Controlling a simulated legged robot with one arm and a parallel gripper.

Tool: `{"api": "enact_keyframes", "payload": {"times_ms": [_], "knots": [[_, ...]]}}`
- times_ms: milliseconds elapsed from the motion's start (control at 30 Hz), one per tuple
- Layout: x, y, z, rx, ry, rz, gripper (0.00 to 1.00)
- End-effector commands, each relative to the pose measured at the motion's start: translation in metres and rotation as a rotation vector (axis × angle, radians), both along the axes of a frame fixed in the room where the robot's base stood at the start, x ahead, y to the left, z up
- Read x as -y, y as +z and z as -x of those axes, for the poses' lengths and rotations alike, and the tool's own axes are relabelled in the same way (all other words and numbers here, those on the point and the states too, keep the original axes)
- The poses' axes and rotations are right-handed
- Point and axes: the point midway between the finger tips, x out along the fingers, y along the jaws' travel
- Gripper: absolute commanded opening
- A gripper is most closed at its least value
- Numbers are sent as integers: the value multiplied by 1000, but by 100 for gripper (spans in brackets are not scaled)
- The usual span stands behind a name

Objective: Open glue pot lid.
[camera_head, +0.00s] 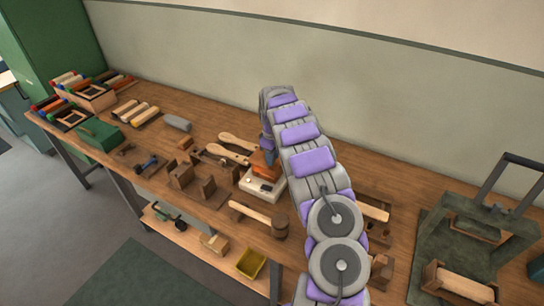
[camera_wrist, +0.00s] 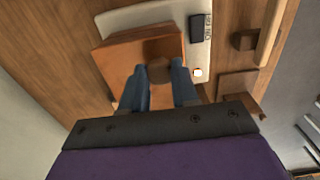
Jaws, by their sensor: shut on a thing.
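The glue pot (camera_head: 264,163) is a square orange-brown box on a cream heater base (camera_head: 258,187), partly hidden behind my arm in the head view. In the wrist view its orange lid (camera_wrist: 118,62) fills the upper middle, beside the cream base (camera_wrist: 148,14) with its dark panel and lettering. My gripper (camera_wrist: 159,72) has its two blue-grey fingers either side of a brown round knob (camera_wrist: 158,73) on the lid, and is shut on it. I cannot tell whether the lid is raised from the pot.
A wooden mallet (camera_head: 254,213) lies in front of the pot, and pale wooden-handled tools (camera_head: 237,150) lie behind it to the left. Small wooden blocks (camera_head: 181,175) stand left. A dark green frame (camera_head: 468,235) stands at the right. Bare wood (camera_wrist: 52,60) lies left in the wrist view.

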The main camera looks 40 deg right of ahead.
Motion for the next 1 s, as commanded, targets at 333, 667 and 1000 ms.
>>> {"api": "enact_keyframes", "payload": {"times_ms": [333,667,1000], "knots": [[-6,2,-3,3,-54,3,0],[-32,3,-16,2,-284,2,0],[-59,2,-39,1,-610,0,0]]}}
